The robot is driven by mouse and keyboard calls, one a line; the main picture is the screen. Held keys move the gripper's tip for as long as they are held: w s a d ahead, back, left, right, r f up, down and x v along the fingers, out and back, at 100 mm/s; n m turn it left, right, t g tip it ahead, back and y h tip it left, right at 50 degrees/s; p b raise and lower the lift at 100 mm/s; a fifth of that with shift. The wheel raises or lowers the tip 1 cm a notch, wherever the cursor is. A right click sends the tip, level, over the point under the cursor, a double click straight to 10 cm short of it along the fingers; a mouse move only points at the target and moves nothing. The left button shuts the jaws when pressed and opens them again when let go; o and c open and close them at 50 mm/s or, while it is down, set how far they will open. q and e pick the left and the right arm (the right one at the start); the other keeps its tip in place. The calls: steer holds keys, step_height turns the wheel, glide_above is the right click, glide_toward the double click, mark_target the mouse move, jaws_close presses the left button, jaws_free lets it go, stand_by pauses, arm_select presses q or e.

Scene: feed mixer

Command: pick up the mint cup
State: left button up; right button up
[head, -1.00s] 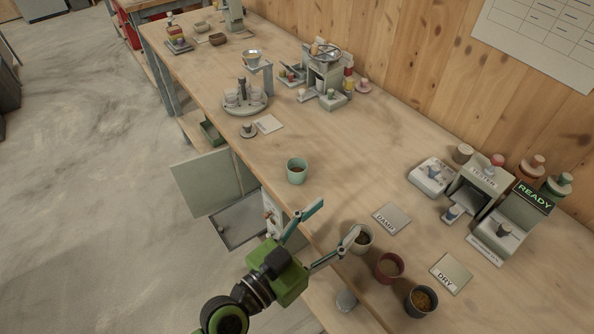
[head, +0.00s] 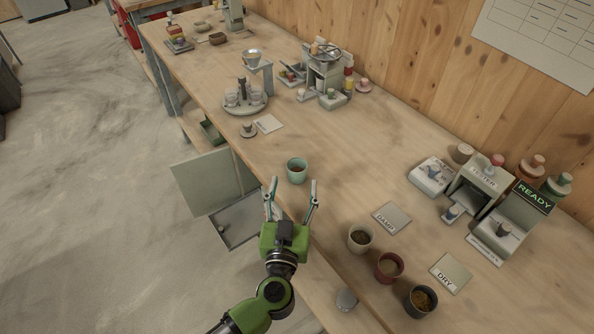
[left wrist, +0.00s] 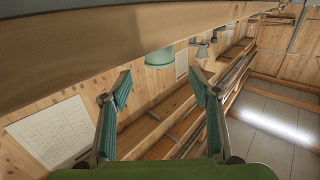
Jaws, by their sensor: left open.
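The mint cup (head: 297,172) stands upright on the workbench near its front edge, with something brown inside. It also shows in the left wrist view (left wrist: 159,58), beyond the fingertips and roughly centred between them. My left gripper (head: 293,190) is open and empty. In the head view its fingers point at the cup from the near side, with the tips just short of it. The fingers (left wrist: 160,92) also show spread in the left wrist view. No contact with the cup is visible. My right gripper is out of view.
A beige cup (head: 360,237), a dark red cup (head: 388,267) and a dark grey cup (head: 421,301) stand to the right near cards marked DAMP (head: 392,217) and DRY (head: 450,273). A round rack (head: 245,101) stands further back. An open cabinet door (head: 205,182) hangs below the bench edge.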

mark_target(296, 174)
arm_select(q)
steer(key=w, duration=0.5)
steer(key=w+d, duration=0.1)
steer(key=w, duration=0.2)
steer(key=shift+f+b, duration=0.3)
steer(key=shift+s, duration=0.1)
steer(key=c, duration=1.1)
